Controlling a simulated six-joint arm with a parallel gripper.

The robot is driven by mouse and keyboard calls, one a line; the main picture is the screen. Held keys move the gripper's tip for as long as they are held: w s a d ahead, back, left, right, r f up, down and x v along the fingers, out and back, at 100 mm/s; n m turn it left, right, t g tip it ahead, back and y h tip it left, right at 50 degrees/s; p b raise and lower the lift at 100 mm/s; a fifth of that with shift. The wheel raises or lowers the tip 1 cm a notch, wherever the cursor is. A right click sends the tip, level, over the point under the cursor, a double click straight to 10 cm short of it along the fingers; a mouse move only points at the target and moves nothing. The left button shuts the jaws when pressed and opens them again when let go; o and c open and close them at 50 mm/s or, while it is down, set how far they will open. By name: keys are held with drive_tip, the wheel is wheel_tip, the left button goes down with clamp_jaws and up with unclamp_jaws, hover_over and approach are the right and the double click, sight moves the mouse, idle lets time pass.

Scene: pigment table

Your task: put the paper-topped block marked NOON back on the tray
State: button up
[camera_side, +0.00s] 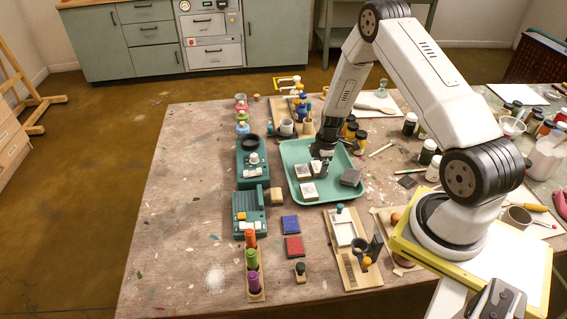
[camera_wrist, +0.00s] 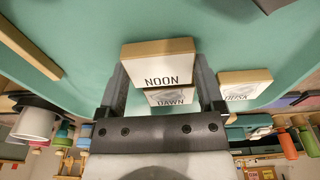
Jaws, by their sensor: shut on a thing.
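The NOON block (camera_wrist: 160,77), with a white paper top and pale wood sides, sits between the two fingers of my gripper (camera_wrist: 160,84) in the wrist view. My gripper is shut on it. In the side view my gripper (camera_side: 319,164) is low over the teal tray (camera_side: 291,152), and the fingers partly hide the block. I cannot tell whether the block touches the tray. The DAWN block (camera_wrist: 170,97) is close by and partly hidden by the NOON block. The DUSK block (camera_wrist: 244,86) is to the right in the wrist view.
Dark-lidded jars (camera_side: 360,140) stand behind the tray. A teal device (camera_side: 252,175), blue pad (camera_side: 290,224) and wooden board (camera_side: 350,270) surround it. The table's front left is mostly clear.

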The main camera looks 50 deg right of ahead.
drive_tip(key=shift+f, duration=0.15)
drive_tip(key=o, duration=1.1)
drive_tip(key=shift+s+d+r, duration=0.15)
drive_tip(key=shift+r, duration=1.9)
drive_tip(key=shift+s+d+r, duration=0.2)
drive_tip(key=shift+r, duration=1.8)
drive_tip(key=shift+s+d+r, duration=0.15)
drive_tip(key=shift+r, duration=1.9)
drive_tip(key=shift+s+a+r+m+t+h, duration=0.2)
drive_tip(key=shift+s+a+r+m, duration=1.6)
drive_tip(key=shift+a, duration=2.05)
drive_tip(key=shift+s+a+r+m+t+h, duration=0.15)
drive_tip(key=shift+s+a+r+m+t, duration=0.2)
drive_tip(key=shift+s+a+r+m, duration=2.45)
drive_tip(key=shift+s+a+r+m+t+h, duration=0.2)
drive_tip(key=shift+a+r, duration=1.15)
drive_tip(key=shift+a, duration=3.5)
